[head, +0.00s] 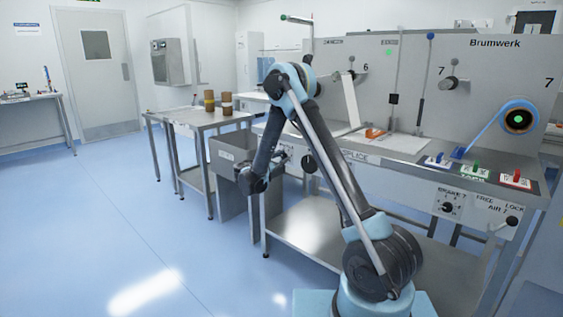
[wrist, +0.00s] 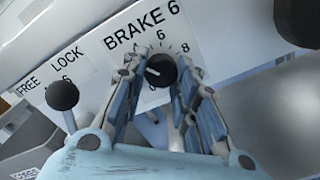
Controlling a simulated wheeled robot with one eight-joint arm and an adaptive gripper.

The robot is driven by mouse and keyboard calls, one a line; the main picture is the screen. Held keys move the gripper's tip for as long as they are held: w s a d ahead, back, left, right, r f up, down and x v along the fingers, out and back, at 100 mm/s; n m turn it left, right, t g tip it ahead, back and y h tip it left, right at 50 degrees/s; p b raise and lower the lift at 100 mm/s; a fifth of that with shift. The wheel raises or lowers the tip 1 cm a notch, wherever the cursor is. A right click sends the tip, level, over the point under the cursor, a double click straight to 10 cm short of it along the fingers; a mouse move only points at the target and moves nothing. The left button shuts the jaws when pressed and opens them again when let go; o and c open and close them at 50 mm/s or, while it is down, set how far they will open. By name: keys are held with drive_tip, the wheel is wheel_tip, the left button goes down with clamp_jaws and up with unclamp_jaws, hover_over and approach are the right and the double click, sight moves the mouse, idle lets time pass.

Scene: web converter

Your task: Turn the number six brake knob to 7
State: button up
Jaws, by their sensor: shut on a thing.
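The number six brake knob (wrist: 160,70) is a round black knob on a white plate lettered BRAKE 6 (wrist: 143,27). Its white pointer mark faces left in the wrist view. The printed 6 stands above the knob and the 8 to its upper right; other dial figures are hidden by the fingers or too small to read. My gripper (wrist: 158,80) is shut on this knob, with one finger on each side. In the head view my gripper (head: 281,159) is at the front of the left workstation, and the knob is hidden there.
The FREE LOCK lever with a black ball (wrist: 62,95) stands left of my gripper. Another dark rounded part (wrist: 298,20) is at upper right. In the head view, the BRAKE 7 knob (head: 447,207) is farther right. A grey bin (head: 228,160) is close left; open floor lies left.

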drive_tip(key=m, duration=0.4)
drive_tip(key=shift+m, duration=0.4)
drive_tip(key=m, duration=0.3)
drive_tip(key=shift+m, duration=0.3)
drive_tip(key=m, duration=0.4)
drive_tip(key=shift+r, duration=0.15)
drive_tip(key=m, duration=0.4)
drive_tip(key=shift+m, duration=0.3)
drive_tip(key=o, duration=1)
drive_tip(key=shift+o, duration=0.2)
drive_tip(key=shift+s+a+r, duration=0.1)
